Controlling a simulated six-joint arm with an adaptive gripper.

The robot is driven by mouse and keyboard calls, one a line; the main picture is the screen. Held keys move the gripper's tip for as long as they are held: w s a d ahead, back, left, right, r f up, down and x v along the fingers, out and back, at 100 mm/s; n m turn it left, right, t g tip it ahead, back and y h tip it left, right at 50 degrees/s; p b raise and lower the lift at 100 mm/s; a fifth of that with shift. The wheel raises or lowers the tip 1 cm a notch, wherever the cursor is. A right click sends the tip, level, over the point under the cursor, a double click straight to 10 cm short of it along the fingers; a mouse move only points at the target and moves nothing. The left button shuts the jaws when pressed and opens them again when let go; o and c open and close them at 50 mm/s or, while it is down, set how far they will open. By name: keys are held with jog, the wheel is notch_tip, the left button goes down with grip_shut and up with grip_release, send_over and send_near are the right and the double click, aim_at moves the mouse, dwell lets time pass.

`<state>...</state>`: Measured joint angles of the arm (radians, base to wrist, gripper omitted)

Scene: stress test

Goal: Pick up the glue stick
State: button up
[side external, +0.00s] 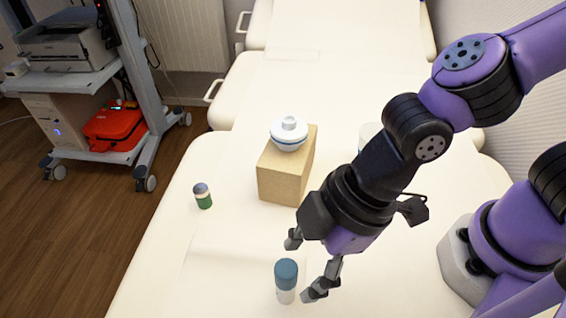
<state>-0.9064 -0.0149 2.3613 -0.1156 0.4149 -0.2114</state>
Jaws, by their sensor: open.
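Two small upright cylinders stand on the padded white bed, and I cannot tell for certain which is the glue stick. One is a cylinder with a blue cap and a pale body (286,281), at the lower middle. The other is a shorter green one with a white band and a dark top (203,197), further left. My gripper (304,268) is open and points down beside the blue-capped cylinder. One finger shows behind it and one to its right. I see no grip on it, and cannot tell whether a finger touches it.
A tan box (283,180) stands behind my gripper, with a white lidded bowl (289,136) on top. A pale cylindrical object (369,134) is partly hidden behind my arm. The bed's left edge lies beyond the green cylinder. A cart with a red case (114,129) stands on the floor.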

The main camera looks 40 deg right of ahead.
aim_at(285, 284)
jog(key=shift+a+x, duration=0.2)
jog(key=shift+x, duration=2.7)
jog(key=shift+r, duration=0.1)
grip_shut()
